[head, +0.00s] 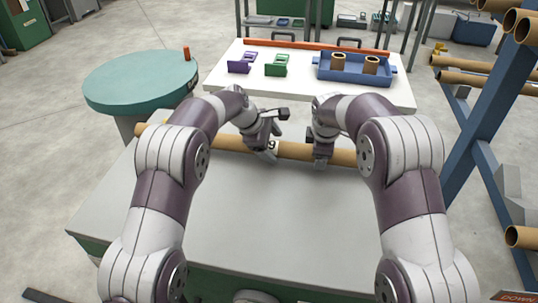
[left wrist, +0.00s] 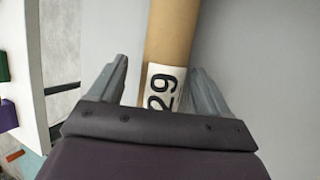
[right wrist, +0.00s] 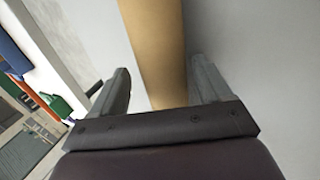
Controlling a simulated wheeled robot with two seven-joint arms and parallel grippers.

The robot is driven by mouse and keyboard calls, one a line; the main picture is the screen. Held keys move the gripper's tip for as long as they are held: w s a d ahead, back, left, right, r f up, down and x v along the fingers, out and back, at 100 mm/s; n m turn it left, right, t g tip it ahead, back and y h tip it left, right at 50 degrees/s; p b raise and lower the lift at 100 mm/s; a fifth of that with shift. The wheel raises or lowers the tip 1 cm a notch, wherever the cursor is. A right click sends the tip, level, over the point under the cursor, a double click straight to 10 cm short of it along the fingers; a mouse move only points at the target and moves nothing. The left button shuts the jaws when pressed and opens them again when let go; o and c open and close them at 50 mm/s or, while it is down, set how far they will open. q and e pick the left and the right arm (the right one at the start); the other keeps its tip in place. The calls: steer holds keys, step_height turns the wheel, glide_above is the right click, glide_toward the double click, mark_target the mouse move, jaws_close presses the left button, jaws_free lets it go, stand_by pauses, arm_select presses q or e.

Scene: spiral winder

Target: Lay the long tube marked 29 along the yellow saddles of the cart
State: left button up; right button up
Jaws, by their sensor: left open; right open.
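The long brown tube marked 29 (head: 292,150) lies across the far part of a grey worktop (head: 270,205). Its white label 29 (left wrist: 162,88) shows in the left wrist view. My left gripper (head: 272,146) is open at the label, with one finger on each side of the tube. My right gripper (head: 320,160) is open farther right along the tube; the right wrist view shows the tube (right wrist: 155,45) between its spread fingers. My right arm hides the tube's right end. I cannot make out the cart's yellow saddles in any view.
A round teal table (head: 140,78) stands at the left with a small orange-brown cylinder. A white table (head: 225,85) behind holds purple and green brackets, an orange bar and a blue tray (head: 355,77) with two short tubes. A blue rack (head: 478,120) with several tubes stands at the right.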

arm_select(q)
steer(key=v, duration=0.7)
steer(key=shift+r, duration=0.25)
arm_select(e)
steer(key=v, duration=1.2)
arm_select(q)
steer(key=shift+a, duration=0.1)
steer(key=shift+s+a+f, duration=0.1)
arm_select(e)
steer(key=shift+a+f, duration=0.1)
